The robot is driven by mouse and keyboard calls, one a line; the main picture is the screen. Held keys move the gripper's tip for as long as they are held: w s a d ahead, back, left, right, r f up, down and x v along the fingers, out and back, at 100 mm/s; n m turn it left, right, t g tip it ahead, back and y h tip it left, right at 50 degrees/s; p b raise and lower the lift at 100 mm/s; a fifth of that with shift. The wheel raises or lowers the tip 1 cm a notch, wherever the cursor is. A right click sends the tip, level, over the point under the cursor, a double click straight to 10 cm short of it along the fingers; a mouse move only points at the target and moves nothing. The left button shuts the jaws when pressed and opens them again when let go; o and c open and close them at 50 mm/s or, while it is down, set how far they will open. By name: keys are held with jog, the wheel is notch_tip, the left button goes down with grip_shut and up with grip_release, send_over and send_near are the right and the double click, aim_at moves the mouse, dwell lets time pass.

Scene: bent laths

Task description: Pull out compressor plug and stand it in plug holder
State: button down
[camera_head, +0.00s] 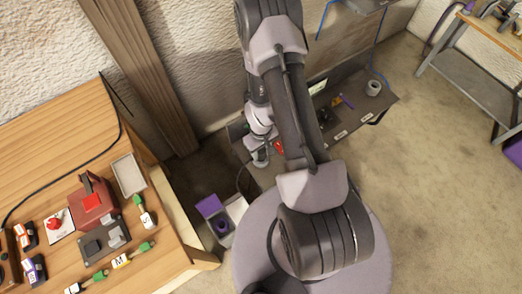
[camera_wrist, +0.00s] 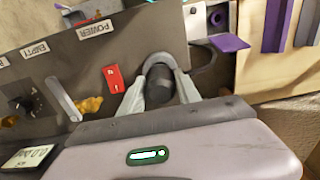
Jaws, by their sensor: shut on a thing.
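My gripper (camera_wrist: 161,82) is shut on a dark round plug (camera_wrist: 160,84) in the wrist view, with one pale finger on either side of it. A grey curved rim shows just beyond the plug, against the dark panel (camera_wrist: 150,33). I cannot tell whether the plug is in its socket or clear of it. A dark cable (camera_wrist: 207,53) curves away to the right. In the head view my gripper (camera_head: 259,158) is low at the panel's left end, and the plug is hidden there. A purple holder with a round hole (camera_head: 221,226) stands nearby; purple parts show in the wrist view (camera_wrist: 230,43).
A red switch (camera_wrist: 113,78) sits left of the gripper, near a POWER label (camera_wrist: 96,29). A dark knob (camera_wrist: 22,103) and a yellow fitting (camera_wrist: 90,105) lie further left. A wooden bench (camera_head: 170,262) with small items stands at left. Open floor (camera_head: 440,190) lies at right.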

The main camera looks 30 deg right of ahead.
jog(key=shift+f, duration=0.1)
jog(key=shift+f+b, duration=0.3)
jog(key=shift+b, duration=0.15)
jog(key=shift+f, duration=0.2)
dwell(0.4)
jog(key=shift+f+b, duration=0.1)
jog(key=shift+b, duration=0.2)
jog(key=shift+f, duration=0.25)
dwell(0.4)
jog(key=c, duration=0.8)
grip_release()
jog(key=shift+o, duration=0.6)
